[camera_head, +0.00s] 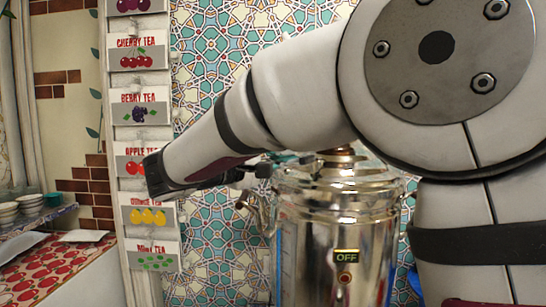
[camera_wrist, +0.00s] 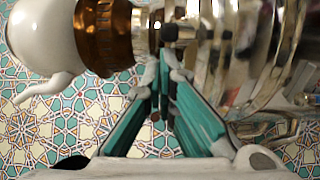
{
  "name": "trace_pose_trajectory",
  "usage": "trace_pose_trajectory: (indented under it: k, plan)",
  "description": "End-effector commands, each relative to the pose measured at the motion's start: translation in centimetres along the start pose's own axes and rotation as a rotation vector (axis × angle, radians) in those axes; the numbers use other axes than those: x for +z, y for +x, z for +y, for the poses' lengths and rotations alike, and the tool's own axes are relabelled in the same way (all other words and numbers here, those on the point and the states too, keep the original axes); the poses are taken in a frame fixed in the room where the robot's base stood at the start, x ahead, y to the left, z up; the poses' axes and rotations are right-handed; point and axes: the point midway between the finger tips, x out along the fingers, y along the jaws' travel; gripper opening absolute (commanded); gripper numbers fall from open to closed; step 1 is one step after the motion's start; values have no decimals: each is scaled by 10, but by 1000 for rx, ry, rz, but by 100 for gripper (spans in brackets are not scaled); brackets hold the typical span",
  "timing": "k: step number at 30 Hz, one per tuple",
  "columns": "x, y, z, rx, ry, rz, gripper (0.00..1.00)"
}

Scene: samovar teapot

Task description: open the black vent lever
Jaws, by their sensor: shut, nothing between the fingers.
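The shiny metal samovar (camera_head: 335,225) stands upright in the head view, partly behind my arm; its polished body fills the right of the wrist view (camera_wrist: 245,50). In the wrist view my gripper (camera_wrist: 165,68) has its teal-sided fingers drawn together at the tips, with nothing between them. The tips are close beside the samovar's upper part. A small dark piece (camera_wrist: 178,32) just beyond them may be the black vent lever; its position is unclear. In the head view the gripper is largely hidden.
A white teapot (camera_wrist: 45,35) with a spout and a copper-brown collar (camera_wrist: 104,35) are close to the fingers' left in the wrist view. A tea sign board (camera_head: 148,160) stands at the left. Bowls (camera_head: 30,202) sit on a counter at far left. A patterned tile wall is behind.

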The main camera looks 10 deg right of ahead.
Motion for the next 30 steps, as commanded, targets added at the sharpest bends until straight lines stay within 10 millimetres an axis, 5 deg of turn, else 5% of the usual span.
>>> trace_pose_trajectory:
  k: [30]
  plan:
    - [35,1,1,3,2,293,0]
